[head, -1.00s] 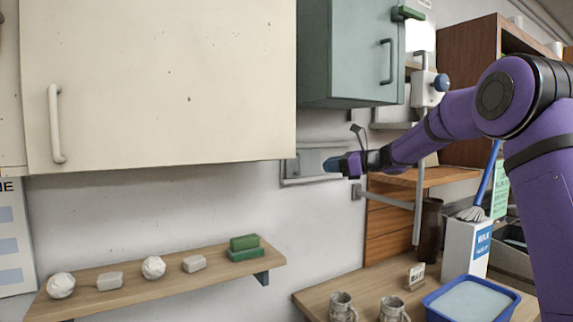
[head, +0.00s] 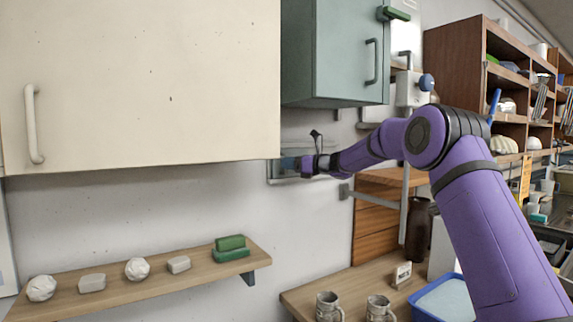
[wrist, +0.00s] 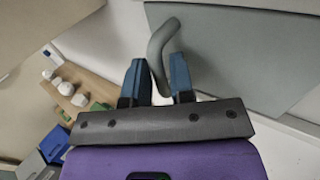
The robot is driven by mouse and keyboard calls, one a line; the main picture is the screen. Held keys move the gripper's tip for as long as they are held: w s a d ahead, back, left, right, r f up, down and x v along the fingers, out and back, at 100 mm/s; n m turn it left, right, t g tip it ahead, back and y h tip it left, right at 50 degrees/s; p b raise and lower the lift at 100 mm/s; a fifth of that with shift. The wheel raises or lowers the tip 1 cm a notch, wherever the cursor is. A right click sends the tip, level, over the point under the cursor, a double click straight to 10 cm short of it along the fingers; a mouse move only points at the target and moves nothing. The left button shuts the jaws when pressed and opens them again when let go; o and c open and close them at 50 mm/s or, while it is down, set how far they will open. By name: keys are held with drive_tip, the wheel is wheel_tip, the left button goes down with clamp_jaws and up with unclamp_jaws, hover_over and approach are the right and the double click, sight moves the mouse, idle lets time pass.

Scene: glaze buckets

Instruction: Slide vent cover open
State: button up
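The vent cover is a grey plate (wrist: 225,55) that fills the upper right of the wrist view, with a bent grey bar handle (wrist: 160,45) on it. In the head view the vent (head: 283,168) is on the wall below the cabinets, partly hidden by my gripper (head: 300,165). In the wrist view my gripper (wrist: 160,75) has one blue finger on each side of the handle. The exact contact is hard to see.
A cream cabinet (head: 140,80) and a green cabinet (head: 347,55) hang above the gripper. A wall shelf (head: 225,265) with white lumps and green blocks is lower left. Mugs (head: 328,306) and a blue tub (head: 445,300) stand on the bench below.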

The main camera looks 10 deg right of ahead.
drive_tip(key=shift+w+a, duration=0.3)
drive_tip(key=shift+a, duration=0.1)
